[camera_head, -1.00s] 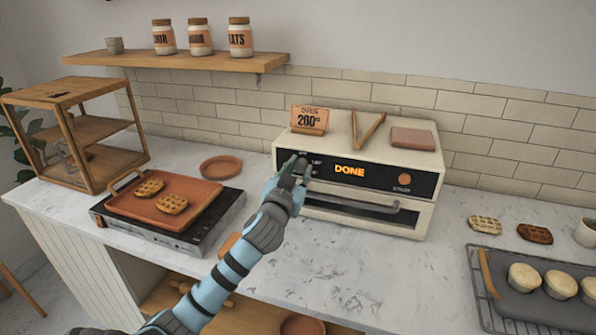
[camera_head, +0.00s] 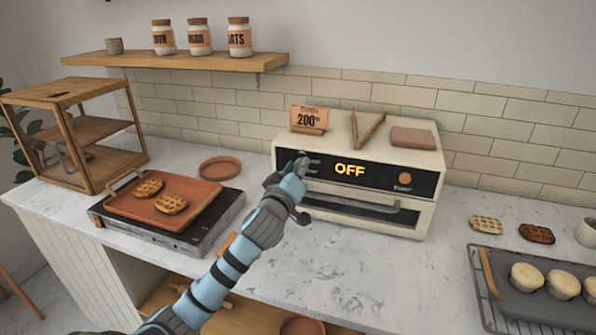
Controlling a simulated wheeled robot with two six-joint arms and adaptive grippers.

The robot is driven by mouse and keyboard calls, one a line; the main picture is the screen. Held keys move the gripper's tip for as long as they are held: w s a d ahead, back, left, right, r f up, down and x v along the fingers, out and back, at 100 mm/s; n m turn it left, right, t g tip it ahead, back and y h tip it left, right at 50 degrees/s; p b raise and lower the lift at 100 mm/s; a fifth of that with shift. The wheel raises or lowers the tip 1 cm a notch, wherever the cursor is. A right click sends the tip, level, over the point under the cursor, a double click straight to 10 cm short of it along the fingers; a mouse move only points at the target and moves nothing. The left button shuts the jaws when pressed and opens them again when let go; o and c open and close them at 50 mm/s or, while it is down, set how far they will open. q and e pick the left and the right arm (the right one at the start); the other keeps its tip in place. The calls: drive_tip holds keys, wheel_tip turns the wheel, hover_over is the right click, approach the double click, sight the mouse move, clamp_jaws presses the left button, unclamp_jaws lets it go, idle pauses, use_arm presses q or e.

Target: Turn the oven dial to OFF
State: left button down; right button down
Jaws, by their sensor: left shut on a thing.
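The cream oven (camera_head: 432,212) stands on the counter against the tiled wall. Its black front panel has a lit display (camera_head: 350,170) that reads OFF. My left gripper (camera_head: 303,163) is at the left end of this panel, where the dial would be, and is shut on the dial. The gripper covers the dial, so its pointer cannot be seen. An orange round knob (camera_head: 405,178) sits at the right of the panel. The oven door with its handle (camera_head: 352,202) is closed. My right gripper is not in view.
A 200° sign (camera_head: 309,119), wooden tongs (camera_head: 368,130) and a reddish block (camera_head: 413,138) are on the oven top. A griddle with an orange tray (camera_head: 133,208) of waffles is at the left. A rack (camera_head: 484,311) with pastries is at the right. The counter before the oven is clear.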

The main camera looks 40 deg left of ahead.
use_arm(q)
drive_tip(key=shift+r+n, duration=0.25)
drive_tip(key=shift+n, duration=1.05)
drive_tip(key=c, duration=1.4)
unclamp_jaws()
drive_tip(key=shift+c, duration=0.2)
drive_tip(key=shift+o, duration=0.7)
drive_tip(key=shift+a+f, duration=0.1)
drive_tip(key=shift+f, duration=0.05)
